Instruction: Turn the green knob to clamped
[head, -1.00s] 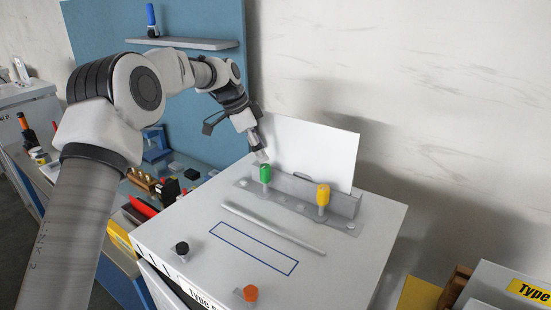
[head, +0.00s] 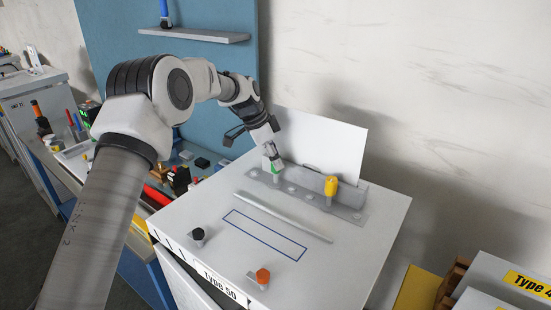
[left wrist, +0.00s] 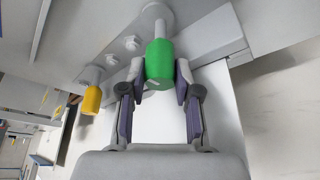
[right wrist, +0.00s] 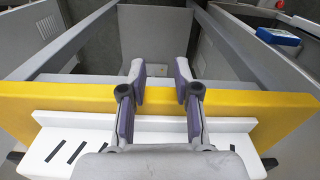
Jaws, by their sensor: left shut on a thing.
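The green knob (left wrist: 159,62) stands on a grey post and sits between the two fingers of my left gripper (left wrist: 159,82) in the left wrist view. The fingers touch its sides. In the head view the left gripper (head: 272,160) comes down over the green knob (head: 276,169) and hides most of it. The knob is on the metal bracket (head: 352,212) at the back of the white Type 50 box. My right gripper (right wrist: 158,82) shows only in the right wrist view, with its fingers apart and nothing between them, above a yellow-edged structure.
A yellow knob (head: 331,186) stands on the same bracket, right of the green one. A black knob (head: 198,234) and an orange knob (head: 262,276) are at the box's front. A grey rod (head: 283,217) lies across the top. A white sheet (head: 325,145) stands behind.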

